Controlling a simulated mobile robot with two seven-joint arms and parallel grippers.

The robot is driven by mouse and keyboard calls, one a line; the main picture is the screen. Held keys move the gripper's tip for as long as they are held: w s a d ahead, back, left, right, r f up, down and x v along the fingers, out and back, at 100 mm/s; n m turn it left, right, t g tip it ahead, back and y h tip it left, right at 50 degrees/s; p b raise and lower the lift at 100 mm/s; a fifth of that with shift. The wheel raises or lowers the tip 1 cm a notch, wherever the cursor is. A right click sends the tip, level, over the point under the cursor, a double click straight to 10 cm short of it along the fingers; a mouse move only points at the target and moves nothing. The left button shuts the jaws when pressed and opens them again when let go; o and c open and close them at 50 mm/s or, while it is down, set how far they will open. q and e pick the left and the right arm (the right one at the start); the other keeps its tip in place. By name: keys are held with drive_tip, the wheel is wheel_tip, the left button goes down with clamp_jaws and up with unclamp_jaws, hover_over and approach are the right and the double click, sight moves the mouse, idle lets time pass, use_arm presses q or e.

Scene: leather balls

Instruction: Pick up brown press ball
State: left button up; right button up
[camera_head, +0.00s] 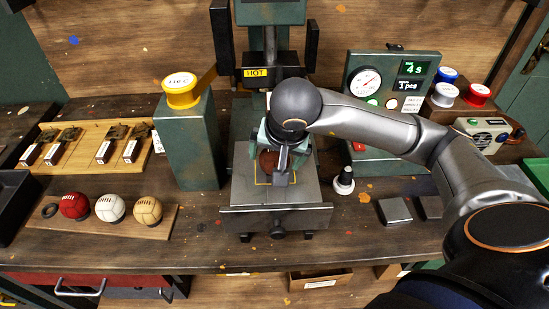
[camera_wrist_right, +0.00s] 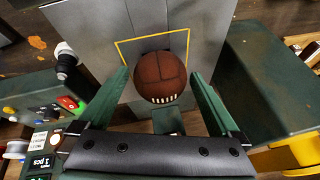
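The brown press ball (camera_wrist_right: 160,77) sits on the grey press plate (camera_wrist_right: 95,28) by a yellow outline, with a row of white marks on its near side. In the head view the ball (camera_head: 267,162) is partly hidden by my gripper. My right gripper (camera_wrist_right: 159,78) is open. Its two green fingers stand on either side of the ball, with a narrow gap showing on each side. In the head view my right gripper (camera_head: 278,165) points down over the plate. My left gripper is not in view.
The press column marked HOT (camera_head: 271,72) stands behind the gripper. A green pedestal with a yellow spool (camera_head: 181,90) is to the left, and a black-and-white knob (camera_head: 344,181) to the right. Red, white and tan balls (camera_head: 110,207) rest on a board at left.

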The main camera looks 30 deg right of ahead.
drive_tip(key=c, duration=1.2)
drive_tip(key=shift+c, duration=0.2)
drive_tip(key=shift+r, duration=0.2)
